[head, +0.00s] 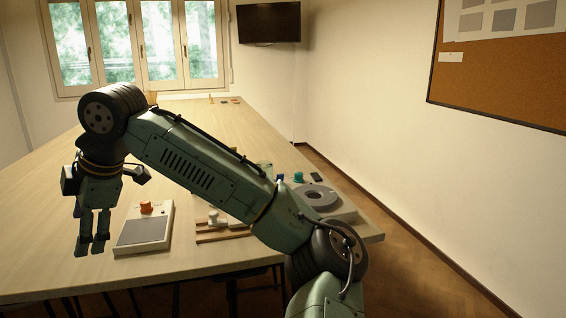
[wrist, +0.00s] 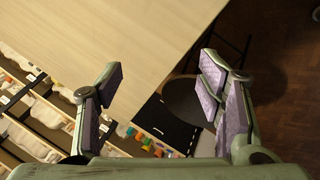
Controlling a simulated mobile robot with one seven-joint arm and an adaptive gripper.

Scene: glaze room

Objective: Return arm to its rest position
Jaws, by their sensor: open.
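My gripper (head: 92,246) hangs at the left of the head view, pointing down over the left front part of the long table (head: 60,240). In the wrist view, my gripper (wrist: 160,92) shows two separate fingers with purple pads. The gap between them is empty. Below the fingers are the table edge (wrist: 145,90) and the dark space beyond it. My arm reaches from the lower right up to a bend at upper left, then down to the gripper.
A grey-topped board (head: 142,232) with an orange knob (head: 146,207) lies right of the gripper. A wooden rack (head: 222,236) and a round grey disc (head: 320,196) stand farther right, partly behind my arm. The wrist view shows shelves (wrist: 40,115) below the table. The far tabletop is mostly clear.

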